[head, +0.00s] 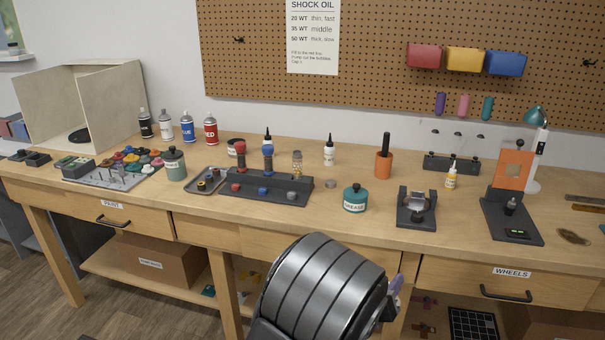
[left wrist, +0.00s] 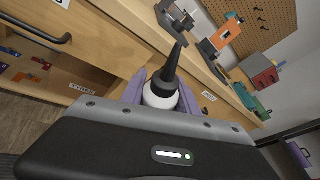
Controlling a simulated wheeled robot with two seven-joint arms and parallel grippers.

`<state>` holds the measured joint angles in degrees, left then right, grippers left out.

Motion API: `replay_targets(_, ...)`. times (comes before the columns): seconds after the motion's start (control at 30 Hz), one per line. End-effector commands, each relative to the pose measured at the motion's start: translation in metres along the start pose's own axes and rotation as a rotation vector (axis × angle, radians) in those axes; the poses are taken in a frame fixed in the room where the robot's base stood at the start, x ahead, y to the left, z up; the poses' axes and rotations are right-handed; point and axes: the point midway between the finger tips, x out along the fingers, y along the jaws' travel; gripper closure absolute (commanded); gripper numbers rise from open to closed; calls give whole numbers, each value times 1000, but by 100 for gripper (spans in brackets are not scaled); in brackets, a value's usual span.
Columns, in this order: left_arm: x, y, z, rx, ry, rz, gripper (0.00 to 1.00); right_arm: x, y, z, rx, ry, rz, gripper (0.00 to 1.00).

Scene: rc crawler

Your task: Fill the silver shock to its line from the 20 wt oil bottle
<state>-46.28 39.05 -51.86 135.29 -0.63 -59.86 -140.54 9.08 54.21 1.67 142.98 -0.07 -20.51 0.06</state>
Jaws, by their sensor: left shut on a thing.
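My left gripper (left wrist: 162,92) is shut on a white oil bottle (left wrist: 160,96) with a black cone nozzle, between purple fingers in the left wrist view. Its label is not visible. In the head view my left arm covers most of that gripper, and the bottle is hidden. The silver shock (head: 297,162) stands upright at the right of a dark shock stand (head: 262,193), beside a blue shock (head: 268,158) and a red shock (head: 240,158). Its oil level and line are too small to read. My right gripper is out of view.
Two more nozzle bottles, one at the back (head: 330,152) and one behind the blue shock (head: 267,136), stand on the workbench. A green grease jar (head: 355,199) and a dark cradle (head: 416,210) stand right of the stand. The bench's front edge lies beyond my left arm.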

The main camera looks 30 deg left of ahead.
Motion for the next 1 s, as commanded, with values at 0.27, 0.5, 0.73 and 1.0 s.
replay_targets(0.27, 0, 0, 0, 0, -1, 0, 100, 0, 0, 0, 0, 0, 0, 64)
replay_targets(0.5, 0, 0, 0, 0, -1, -1, 100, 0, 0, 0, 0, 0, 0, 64)
replay_targets(0.73, -27, -6, 7, 3, 0, -4, 100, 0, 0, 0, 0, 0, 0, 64)
replay_targets(1.0, -44, -6, 10, 0, 0, -1, 100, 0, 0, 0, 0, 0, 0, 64)
